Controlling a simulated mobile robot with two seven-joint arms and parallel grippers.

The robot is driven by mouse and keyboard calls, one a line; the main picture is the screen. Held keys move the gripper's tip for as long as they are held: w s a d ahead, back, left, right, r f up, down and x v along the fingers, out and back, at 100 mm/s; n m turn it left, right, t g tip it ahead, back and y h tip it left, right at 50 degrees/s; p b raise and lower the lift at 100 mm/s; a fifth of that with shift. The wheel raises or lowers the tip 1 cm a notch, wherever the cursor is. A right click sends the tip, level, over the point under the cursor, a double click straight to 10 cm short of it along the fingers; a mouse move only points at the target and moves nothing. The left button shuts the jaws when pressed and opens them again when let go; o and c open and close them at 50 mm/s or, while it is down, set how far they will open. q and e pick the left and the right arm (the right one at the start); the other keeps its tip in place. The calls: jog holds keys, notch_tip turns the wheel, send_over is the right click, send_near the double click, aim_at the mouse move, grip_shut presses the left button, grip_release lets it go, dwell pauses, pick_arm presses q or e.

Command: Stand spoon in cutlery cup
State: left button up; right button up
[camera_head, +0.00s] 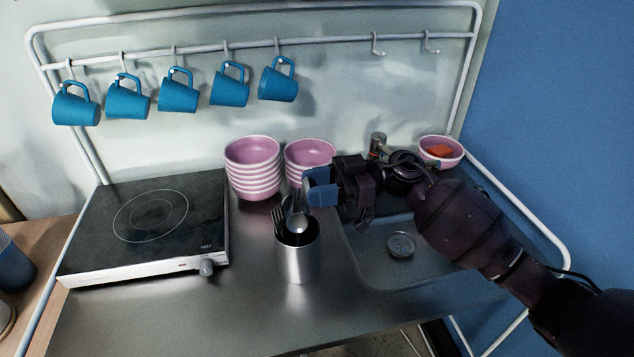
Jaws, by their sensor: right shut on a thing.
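The metal cutlery cup (299,262) stands upright on the steel counter, left of the sink. Dark-handled cutlery and forks (280,217) stick up out of it. My right gripper (312,188), with blue fingertips, is just above the cup's mouth. It is shut on the spoon (298,223), whose bowl shows at the cup's rim below the fingertips. Its handle is mostly hidden by the fingers. I cannot tell whether the spoon touches the cup or the other cutlery. My left gripper is not in view.
Stacks of pink bowls (253,170) stand behind the cup. A black hot plate (150,222) is at the left, the sink (375,262) at the right under my right arm. Blue mugs (178,92) hang from the rail. A pink bowl with an orange sponge (440,151) is at the back right.

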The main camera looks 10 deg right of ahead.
jog(key=o, duration=1)
jog(key=d+b, duration=0.1)
jog(key=d, duration=1)
jog(key=shift+a, duration=0.1)
dwell(0.4)
